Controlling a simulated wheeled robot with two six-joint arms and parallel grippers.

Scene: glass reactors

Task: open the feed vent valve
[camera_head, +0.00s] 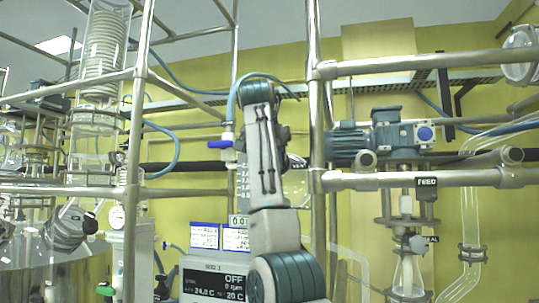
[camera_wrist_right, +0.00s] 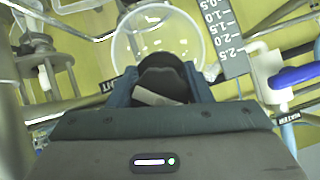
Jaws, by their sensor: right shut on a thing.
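My right gripper (camera_wrist_right: 160,92) is shut on a dark rounded piece (camera_wrist_right: 162,72) with a pale band, in the right wrist view. I cannot tell for sure whether this piece is the feed vent valve's handle. In the head view my right arm rises through the middle, and the dark end of its gripper (camera_head: 295,162) shows only in part behind the arm. A FEED label (camera_head: 427,182) hangs on the rail at right, below a blue-grey motor (camera_head: 380,138). My left gripper is not in view.
A round clear vessel (camera_wrist_right: 155,40) lies behind the held piece. A grey scale (camera_wrist_right: 226,45) and a blue-handled valve (camera_wrist_right: 295,75) labelled WATER stand close at right. In the head view, metal posts and rails (camera_head: 318,100) surround my arm. A controller display (camera_head: 212,280) is below.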

